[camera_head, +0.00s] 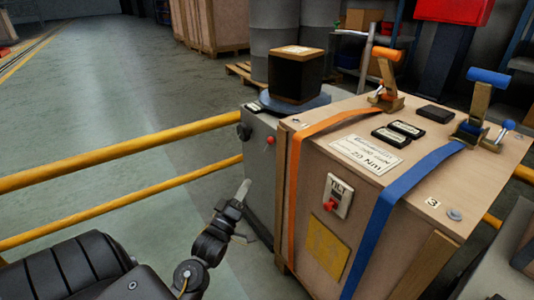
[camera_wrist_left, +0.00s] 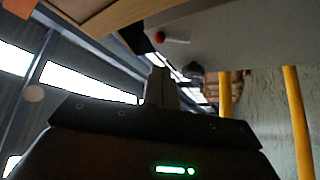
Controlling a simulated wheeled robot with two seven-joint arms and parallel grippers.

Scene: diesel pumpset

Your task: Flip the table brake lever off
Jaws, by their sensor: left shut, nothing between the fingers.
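A small lever with a red ball knob (camera_head: 269,140) is on the grey pedestal (camera_head: 260,175) beside the wooden crate. The lever's red knob and pale rod also show near the top of the left wrist view (camera_wrist_left: 160,37). I cannot read a label that names it the brake lever. My left gripper (camera_head: 244,188) is shut and empty, below and left of the red knob in the head view, apart from it. Its closed fingers show in the left wrist view (camera_wrist_left: 160,85). My right gripper is not in view.
A round blue-grey turntable (camera_head: 318,101) on the pedestal bears a black box (camera_head: 295,78). The wooden crate (camera_head: 325,230) with orange and blue straps stands close on the right. Yellow rails (camera_head: 120,150) run at the left. A black knob (camera_head: 243,131) sits on the pedestal's left side.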

